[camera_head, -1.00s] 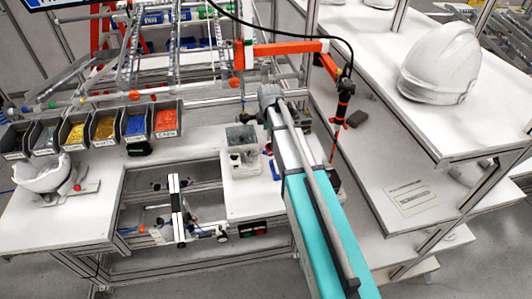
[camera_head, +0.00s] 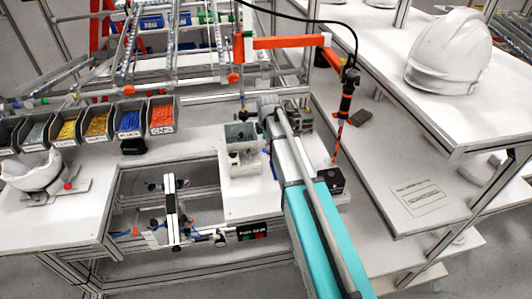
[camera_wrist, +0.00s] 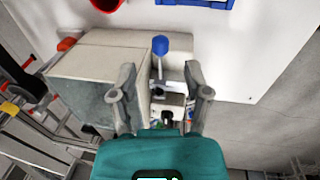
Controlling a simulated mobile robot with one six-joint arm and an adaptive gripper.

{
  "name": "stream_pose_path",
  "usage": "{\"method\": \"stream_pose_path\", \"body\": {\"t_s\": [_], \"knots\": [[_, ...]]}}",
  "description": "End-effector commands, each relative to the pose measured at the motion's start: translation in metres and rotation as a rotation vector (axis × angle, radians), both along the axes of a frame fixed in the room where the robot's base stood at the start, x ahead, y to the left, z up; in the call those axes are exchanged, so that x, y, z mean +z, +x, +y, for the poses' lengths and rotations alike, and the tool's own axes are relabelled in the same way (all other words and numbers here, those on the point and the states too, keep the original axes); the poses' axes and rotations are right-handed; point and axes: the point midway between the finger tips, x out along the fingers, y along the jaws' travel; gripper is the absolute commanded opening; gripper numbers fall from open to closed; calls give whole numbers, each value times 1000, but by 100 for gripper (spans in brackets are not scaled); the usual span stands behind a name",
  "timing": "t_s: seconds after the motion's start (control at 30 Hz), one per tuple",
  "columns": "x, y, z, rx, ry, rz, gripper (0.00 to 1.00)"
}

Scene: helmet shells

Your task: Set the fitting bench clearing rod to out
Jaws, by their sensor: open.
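A rod with a blue knob (camera_wrist: 160,46) shows in the wrist view beside a beige-white block fixture (camera_wrist: 105,58); I take it to be the clearing rod. In the head view the fixture (camera_head: 243,161) stands on the white fitting bench (camera_head: 247,200). My arm hides the gripper and part of the bench there.
Bins of coloured parts (camera_head: 97,125) line the bench's back left. A white helmet shell (camera_head: 449,52) sits on the right shelf. A dark box (camera_head: 331,182) and an orange-and-black hanging tool (camera_head: 347,95) are close right of my arm. A blue tray (camera_wrist: 195,3) is at the wrist view's top.

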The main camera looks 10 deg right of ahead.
Motion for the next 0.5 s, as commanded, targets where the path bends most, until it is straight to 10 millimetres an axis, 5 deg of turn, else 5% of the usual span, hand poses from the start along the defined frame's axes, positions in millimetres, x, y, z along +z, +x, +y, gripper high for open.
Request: {"method": "stream_pose_path", "body": {"t_s": [0.5], "knots": [[-40,6,0,0,0,0,62]]}}
